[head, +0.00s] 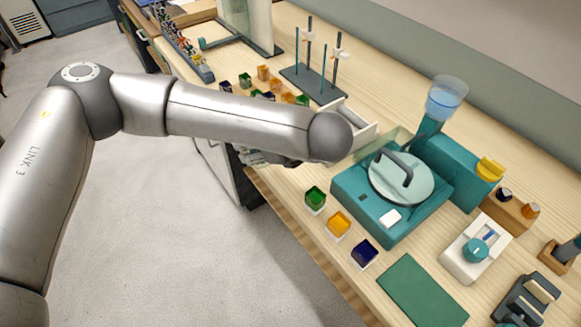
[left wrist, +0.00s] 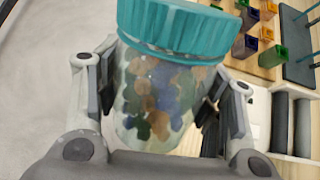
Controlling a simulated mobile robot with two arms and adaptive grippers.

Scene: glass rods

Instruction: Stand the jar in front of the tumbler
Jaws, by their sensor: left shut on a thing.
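The jar (left wrist: 160,90) is clear, with a ribbed teal lid and green, blue and orange bits inside. In the left wrist view my left gripper (left wrist: 165,110) is shut on its sides, and the jar looks upright. In the head view my left gripper (head: 268,158) is at the table's front edge, mostly hidden behind my arm, and the jar is hidden there. A white frame with dark rollers (left wrist: 281,120), which looks like the tumbler, is right of the jar in the left wrist view. In the head view it is a pale box (head: 366,133) partly behind my arm. My right gripper is out of view.
A teal machine with a round lid (head: 400,178) stands right of my gripper. Green (head: 315,198), amber (head: 338,222) and blue (head: 364,252) blocks line the front edge. More coloured blocks (head: 264,73) and a rod stand (head: 308,82) are behind my arm. A green mat (head: 422,292) is bare.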

